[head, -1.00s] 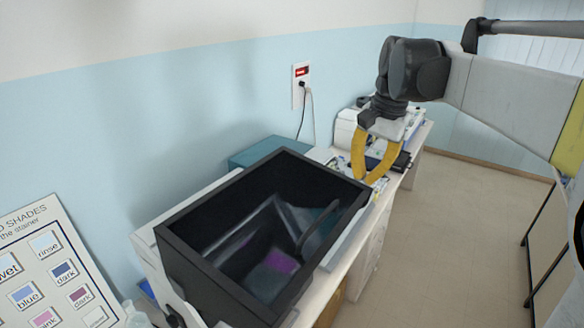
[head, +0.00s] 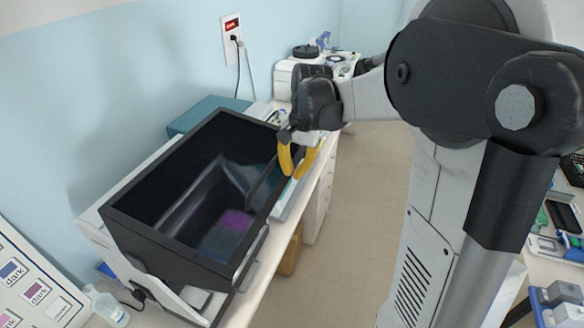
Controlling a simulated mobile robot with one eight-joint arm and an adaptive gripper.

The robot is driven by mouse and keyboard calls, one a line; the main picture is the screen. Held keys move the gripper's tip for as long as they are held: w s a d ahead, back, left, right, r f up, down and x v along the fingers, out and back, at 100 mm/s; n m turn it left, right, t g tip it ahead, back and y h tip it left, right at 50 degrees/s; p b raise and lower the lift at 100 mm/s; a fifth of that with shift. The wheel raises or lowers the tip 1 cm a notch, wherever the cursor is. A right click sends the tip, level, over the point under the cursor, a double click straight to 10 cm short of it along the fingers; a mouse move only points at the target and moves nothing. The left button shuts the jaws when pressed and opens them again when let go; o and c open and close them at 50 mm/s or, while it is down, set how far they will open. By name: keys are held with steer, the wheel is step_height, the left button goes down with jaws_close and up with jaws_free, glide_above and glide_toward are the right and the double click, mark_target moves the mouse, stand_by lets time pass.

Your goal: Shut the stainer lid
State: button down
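The stainer (head: 92,218) is a white machine on the bench at the left. Its lid (head: 150,232) is a black-framed, smoky box that stands tilted up over the body, so it is open. Purple and blue patches show through it. A bar handle (head: 262,243) runs along the lid's lower right front. My gripper (head: 293,176), with yellow fingers, hangs just right of the lid's far right corner. Its fingertips come together with nothing seen between them. I cannot tell whether a finger touches the lid.
A teal box (head: 205,112) stands behind the stainer against the wall. A shade chart (head: 35,280) and a small bottle (head: 106,306) are at the lower left. Another white machine (head: 292,75) stands farther along the bench. Open floor (head: 355,220) lies right of the bench.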

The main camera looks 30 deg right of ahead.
steer(key=shift+f, duration=0.15)
step_height(320, 180, down, 26)
steer(key=s+d+t+y+b, duration=0.2)
steer(key=t+y+b, duration=0.3)
steer(key=b, duration=2)
steer(key=w+a+f+t+b, duration=0.1)
steer(key=w+a+f+b, duration=0.2)
steer(key=f+b, duration=0.4)
steer(key=w+a+f+t+y+b, duration=0.1)
steer(key=w+a+f+t+b, duration=0.1)
steer(key=f+b, duration=0.5)
steer(key=w+a+f+t+y+b, duration=0.1)
steer(key=w+a+f+b, duration=0.3)
steer(key=b, duration=0.5)
steer(key=shift+w+f, duration=1.1)
steer(key=shift+f, duration=0.4)
